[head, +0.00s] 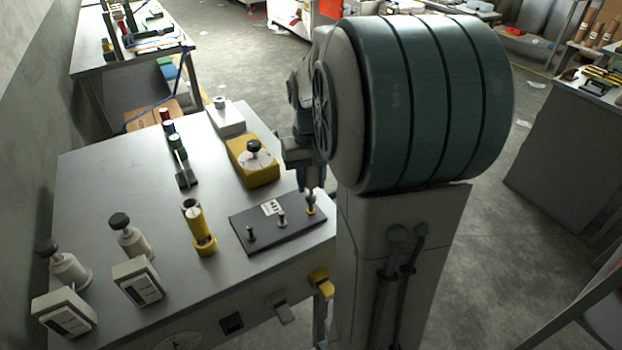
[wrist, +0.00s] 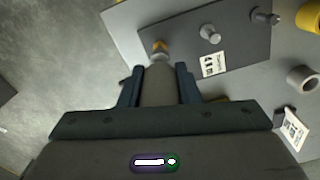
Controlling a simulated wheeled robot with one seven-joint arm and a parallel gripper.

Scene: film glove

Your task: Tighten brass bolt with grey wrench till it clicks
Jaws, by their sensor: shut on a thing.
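The dark plate (head: 262,238) lies near the table's right front corner and carries three bolts in a row. The brass bolt (head: 311,211) is at its right end; in the wrist view it shows as a brass-coloured ring (wrist: 160,46). My gripper (head: 312,172) is above this end, pointing down. In the wrist view its two dark fingers (wrist: 159,70) are shut around the grey wrench (wrist: 158,88). The wrench stands roughly upright, its lower end at the brass bolt and partly hiding it. I cannot tell how fully it is seated.
Two grey bolts, one in the middle (head: 282,219) and one at the left (head: 250,234), stand up beside it. A yellow box with a black knob (head: 253,172) is behind the plate, a yellow cylinder (head: 199,228) left of it. The table (head: 110,185) has bare room further left.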

